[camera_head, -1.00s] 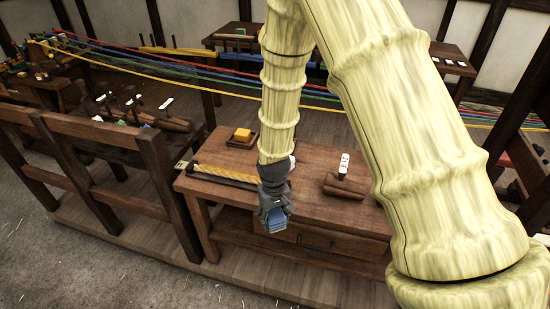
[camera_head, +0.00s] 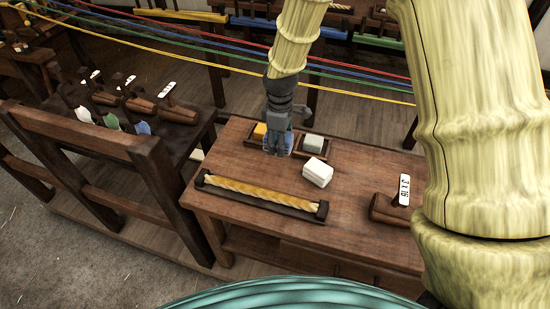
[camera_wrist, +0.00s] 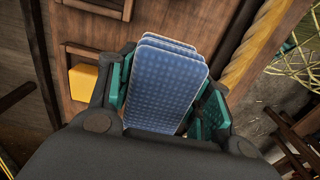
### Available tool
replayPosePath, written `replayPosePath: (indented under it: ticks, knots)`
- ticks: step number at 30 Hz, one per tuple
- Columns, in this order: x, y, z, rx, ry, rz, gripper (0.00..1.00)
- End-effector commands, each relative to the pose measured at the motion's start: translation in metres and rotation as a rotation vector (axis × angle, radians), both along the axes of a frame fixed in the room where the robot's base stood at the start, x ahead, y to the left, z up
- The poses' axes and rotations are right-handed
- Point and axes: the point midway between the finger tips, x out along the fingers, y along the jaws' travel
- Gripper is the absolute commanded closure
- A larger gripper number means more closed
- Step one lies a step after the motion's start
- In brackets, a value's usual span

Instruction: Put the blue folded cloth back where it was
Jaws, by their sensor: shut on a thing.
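The blue folded cloth (camera_wrist: 165,88) is a stack of blue patterned layers, held between the teal finger pads of my gripper in the wrist view. In the head view, my gripper (camera_head: 278,140) is above the back left of the wooden bench (camera_head: 240,165), beside a yellow block (camera_head: 260,130) and in front of the small wooden trays there. The cloth shows only as a small blue patch at the fingertips in that view. I cannot tell how high it is above the bench.
A pale green-grey block (camera_head: 313,143) sits in a tray. A white block (camera_head: 317,172) lies on the bench. A yellow rope (camera_head: 262,192) lies in a dark holder at the front. A tagged wooden tool (camera_head: 392,208) stands right. Coloured strands (camera_head: 230,48) stretch behind.

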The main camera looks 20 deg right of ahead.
Motion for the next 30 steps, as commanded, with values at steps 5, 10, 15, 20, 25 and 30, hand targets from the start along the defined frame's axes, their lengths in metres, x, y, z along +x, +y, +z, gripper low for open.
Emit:
replayPosePath:
  ticks: [5,10,15,20,25,30]
  knots:
    - [0.000,0.000,-0.023,-0.001,0.006,0.003,0.76]
    - [0.001,0.000,-0.045,-0.001,0.006,0.003,0.76]
    - [0.002,0.000,-0.055,-0.001,0.004,0.002,0.76]
    - [0.002,0.000,-0.061,-0.001,0.004,0.001,0.76]
    - [0.001,0.000,-0.077,-0.001,0.006,0.000,0.76]
    - [0.001,0.000,-0.095,-0.001,0.006,0.000,0.76]
